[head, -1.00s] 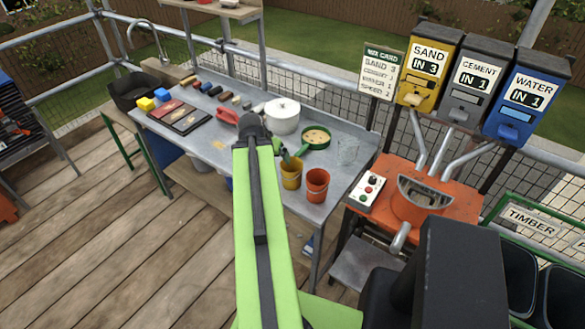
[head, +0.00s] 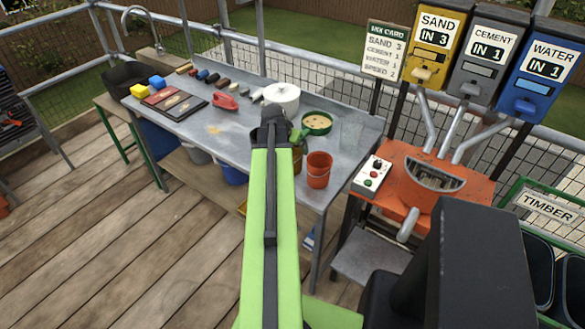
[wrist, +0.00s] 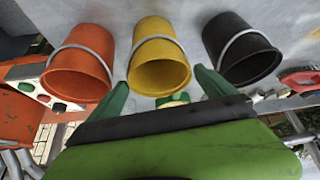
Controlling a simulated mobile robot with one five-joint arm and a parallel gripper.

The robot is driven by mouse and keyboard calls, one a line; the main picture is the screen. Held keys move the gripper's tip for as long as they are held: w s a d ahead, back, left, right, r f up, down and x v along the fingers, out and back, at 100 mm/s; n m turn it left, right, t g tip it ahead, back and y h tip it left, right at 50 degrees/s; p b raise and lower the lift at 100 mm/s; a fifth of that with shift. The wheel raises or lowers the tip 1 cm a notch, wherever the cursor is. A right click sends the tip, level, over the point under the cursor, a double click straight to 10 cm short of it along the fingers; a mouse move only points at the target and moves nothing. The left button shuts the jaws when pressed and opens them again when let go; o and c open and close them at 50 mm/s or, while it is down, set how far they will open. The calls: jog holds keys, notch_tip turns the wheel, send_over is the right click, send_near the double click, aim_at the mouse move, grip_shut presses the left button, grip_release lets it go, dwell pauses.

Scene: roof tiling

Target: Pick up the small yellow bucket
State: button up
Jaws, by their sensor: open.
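The small yellow bucket (wrist: 160,65) stands in the middle of the wrist view, between an orange bucket (wrist: 82,65) on the left and a black bucket (wrist: 240,50) on the right. My gripper (wrist: 163,90) is open and empty. Its green fingers show on either side of the yellow bucket's near part; I cannot tell whether they touch it. In the head view my arm hides most of the yellow bucket (head: 298,160), and only a sliver shows left of the orange bucket (head: 319,170). The black bucket is hidden there.
An orange mixer (head: 435,180) stands close on the right. Wooden decking lies open at the left.

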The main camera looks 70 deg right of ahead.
aim_at(294, 151)
jog(key=b+x, duration=0.4)
jog(key=x, duration=0.1)
jog(key=shift+f+b, duration=0.25)
jog(key=shift+b, duration=0.1)
jog(key=shift+r, duration=0.2)
jog(key=shift+a, duration=0.1)
jog(key=c, duration=1.1)
jog(key=shift+c, duration=0.2)
jog(key=shift+r+p, duration=0.1)
jog(key=shift+p, duration=0.2)
